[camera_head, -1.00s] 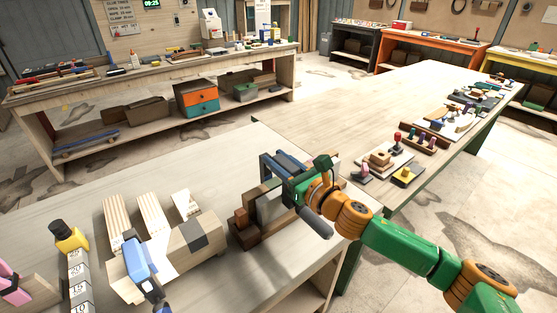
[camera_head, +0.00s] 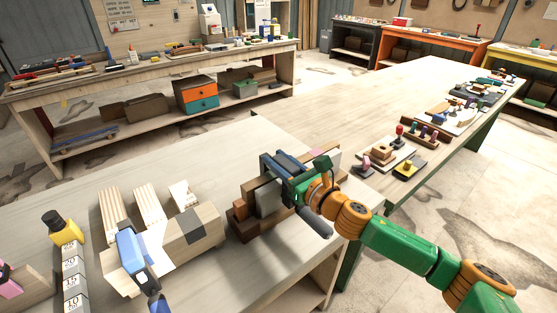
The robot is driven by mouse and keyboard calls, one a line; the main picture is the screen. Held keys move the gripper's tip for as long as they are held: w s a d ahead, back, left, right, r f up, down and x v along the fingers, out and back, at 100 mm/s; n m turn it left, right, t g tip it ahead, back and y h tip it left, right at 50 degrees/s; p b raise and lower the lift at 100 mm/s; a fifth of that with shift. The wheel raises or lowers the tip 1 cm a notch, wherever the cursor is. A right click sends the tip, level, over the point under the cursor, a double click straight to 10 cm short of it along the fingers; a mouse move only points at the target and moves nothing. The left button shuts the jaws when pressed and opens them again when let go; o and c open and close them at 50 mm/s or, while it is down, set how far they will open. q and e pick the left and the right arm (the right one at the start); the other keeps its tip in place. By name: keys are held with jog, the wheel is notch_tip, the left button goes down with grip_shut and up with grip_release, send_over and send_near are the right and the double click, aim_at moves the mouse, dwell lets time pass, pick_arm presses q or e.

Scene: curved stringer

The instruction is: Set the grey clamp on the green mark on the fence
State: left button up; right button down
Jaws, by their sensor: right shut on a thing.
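My right gripper (camera_head: 284,178) comes in from the right on a green and orange arm. It is shut on what appears to be the grey clamp, whose grey rounded handle (camera_head: 315,223) hangs below it. The jaws hide most of the clamp. The gripper shows over a brown stepped wooden rack with grey plates (camera_head: 258,212); I cannot tell whether they touch. A strip with a number scale (camera_head: 72,278), perhaps the fence, runs at the front left with a yellow and black block (camera_head: 65,229) at its far end. I see no green mark. My left gripper is not in view.
A blue clamp-like tool (camera_head: 131,248) sits on wooden pieces left of a tan block with a grey band (camera_head: 190,233). A pink object (camera_head: 10,280) is at the left edge. The bench top (camera_head: 215,180) behind the blocks is clear. A second bench with small items stands right.

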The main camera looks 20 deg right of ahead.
jog(key=shift+f+b, duration=0.4)
jog(key=shift+f, duration=0.05)
jog(key=shift+c, duration=2.4)
grip_release()
jog(key=shift+s, duration=0.1)
